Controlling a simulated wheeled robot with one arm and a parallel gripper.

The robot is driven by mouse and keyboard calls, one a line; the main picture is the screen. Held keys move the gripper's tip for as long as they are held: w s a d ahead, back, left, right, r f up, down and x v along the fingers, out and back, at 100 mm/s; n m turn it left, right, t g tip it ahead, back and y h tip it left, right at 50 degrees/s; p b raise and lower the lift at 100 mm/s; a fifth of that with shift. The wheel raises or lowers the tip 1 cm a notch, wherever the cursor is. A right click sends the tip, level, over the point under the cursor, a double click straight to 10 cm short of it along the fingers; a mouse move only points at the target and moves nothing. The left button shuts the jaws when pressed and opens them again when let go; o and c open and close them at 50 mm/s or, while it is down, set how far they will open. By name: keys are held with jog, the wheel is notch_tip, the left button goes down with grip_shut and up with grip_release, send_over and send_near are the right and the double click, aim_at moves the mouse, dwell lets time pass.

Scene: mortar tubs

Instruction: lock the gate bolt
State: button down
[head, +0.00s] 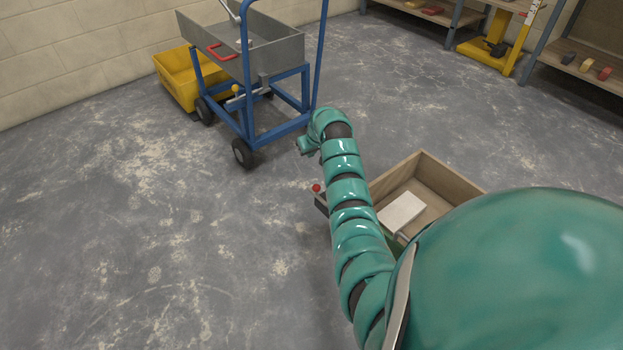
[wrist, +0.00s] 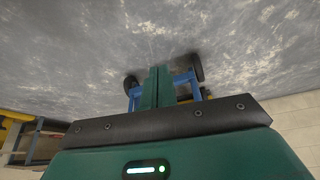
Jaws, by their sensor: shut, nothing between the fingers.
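A blue wheeled cart (head: 291,123) carries a grey metal tub (head: 284,55) at the upper left of the head view. My gripper (head: 303,146) is just right of the cart's lower frame, apart from the red handle. In the wrist view its green fingers (wrist: 157,86) are together and empty, with part of the cart's blue frame (wrist: 189,78) and dark wheels behind them.
A yellow tub (head: 182,82) stands on the floor behind the cart. A wooden box (head: 440,178) with a pale block (head: 401,213) inside and a red ball (head: 316,188) at its left corner is beside my arm. Shelving (head: 590,62) lines the back right. The left floor is clear.

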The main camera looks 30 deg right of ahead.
jog(key=shift+s+a+f+g+y, duration=0.15)
jog(key=shift+s+a+f+g, duration=0.25)
jog(key=shift+s, duration=0.2)
jog(key=shift+s+a+f+g+y, duration=0.15)
jog(key=shift+s+a+f+g, duration=0.2)
jog(key=shift+s, duration=0.25)
jog(key=shift+d+f, duration=0.1)
jog(key=b+x, duration=0.5)
jog(key=x, duration=0.5)
jog(key=shift+s+d, duration=0.1)
jog(key=shift+s, duration=0.05)
jog(key=shift+s+r+b, duration=0.2)
jog(key=shift+s+b, duration=0.25)
jog(key=shift+s, duration=0.45)
jog(key=shift+s+r+b, duration=0.2)
jog(key=shift+s+b, duration=0.25)
jog(key=shift+s, duration=0.4)
jog(key=shift+s+r+p, duration=0.1)
jog(key=shift+s+p, duration=0.05)
jog(key=shift+p, duration=0.15)
